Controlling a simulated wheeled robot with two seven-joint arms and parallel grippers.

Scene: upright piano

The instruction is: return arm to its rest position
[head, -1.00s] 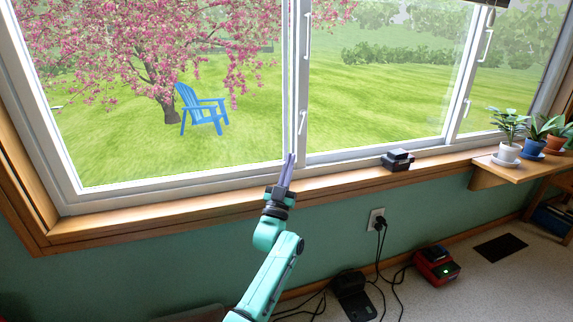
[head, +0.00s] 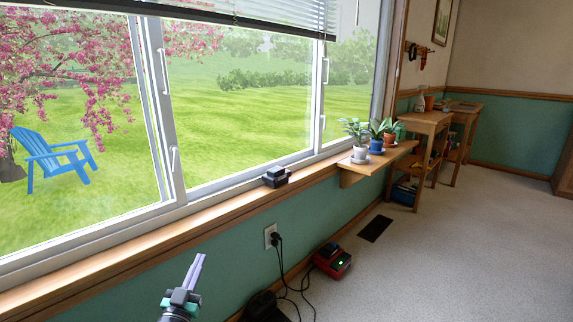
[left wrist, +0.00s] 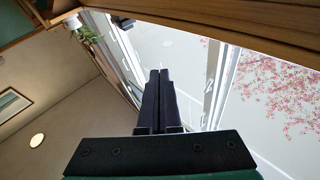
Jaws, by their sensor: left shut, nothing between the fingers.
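My left gripper (head: 195,272) shows at the bottom of the head view, in front of the green wall below the window. Its two purple-grey fingers lie together, pointing up, with nothing between them. In the left wrist view the dark fingers (left wrist: 158,100) are also side by side and closed, pointing toward the window. Most of my left arm is out of the head view. My right gripper is not in view.
A wooden sill (head: 130,247) runs under the window, with a black device (head: 276,177) on it. Potted plants (head: 376,135) stand on a shelf to the right. A red charger (head: 332,260) and cables lie on the floor. The carpet (head: 450,240) at right is mostly clear.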

